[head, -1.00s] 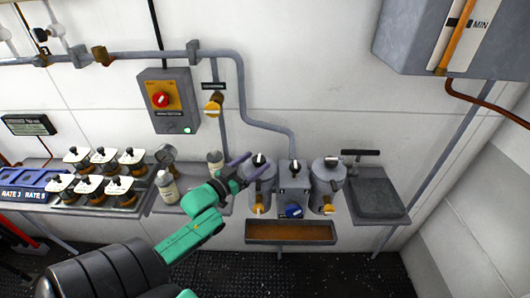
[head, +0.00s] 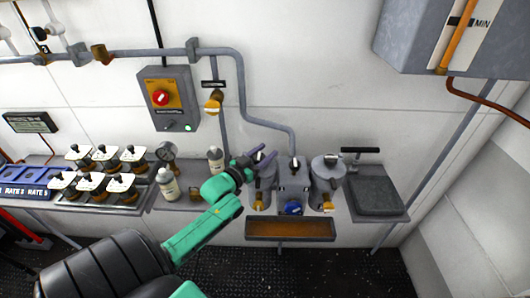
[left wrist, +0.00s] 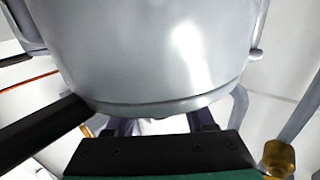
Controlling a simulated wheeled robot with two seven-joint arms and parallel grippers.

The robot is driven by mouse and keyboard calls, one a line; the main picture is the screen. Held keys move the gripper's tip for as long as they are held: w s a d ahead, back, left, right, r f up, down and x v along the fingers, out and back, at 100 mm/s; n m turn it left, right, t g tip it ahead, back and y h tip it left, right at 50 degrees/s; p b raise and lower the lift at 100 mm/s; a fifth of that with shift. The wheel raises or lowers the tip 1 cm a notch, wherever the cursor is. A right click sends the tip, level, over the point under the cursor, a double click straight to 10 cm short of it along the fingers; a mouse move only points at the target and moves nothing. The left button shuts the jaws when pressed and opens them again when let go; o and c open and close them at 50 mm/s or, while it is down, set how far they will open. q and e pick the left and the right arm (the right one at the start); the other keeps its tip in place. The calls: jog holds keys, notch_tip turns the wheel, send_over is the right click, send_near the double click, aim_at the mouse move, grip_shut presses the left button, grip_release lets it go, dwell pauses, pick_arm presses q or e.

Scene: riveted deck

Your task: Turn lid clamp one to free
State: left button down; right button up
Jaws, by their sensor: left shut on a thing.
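Two grey canisters stand on the bench, the left one (head: 263,193) and the right one (head: 327,184). In the left wrist view the grey canister body (left wrist: 160,50) fills the middle and hides the fingertips. My right gripper is not in view.
A grey block with a blue knob (head: 292,208) stands between the canisters. A tray (head: 290,236) hangs below. A grey pipe (head: 243,105) runs along the wall behind.

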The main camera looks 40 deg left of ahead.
pick_arm(q)
jog(key=shift+a+r+n+y, duration=0.1)
jog(key=shift+r+n+y, duration=0.2)
jog(key=shift+y, duration=0.2)
jog(key=shift+f+y+p, duration=0.3)
jog(key=shift+p, duration=0.1)
jog(key=shift+c, duration=1.3)
grip_release()
jog(key=s+d+b, duration=0.1)
jog(key=s+b, duration=0.2)
jog(key=s, duration=1.1)
jog(key=shift+s, duration=0.3)
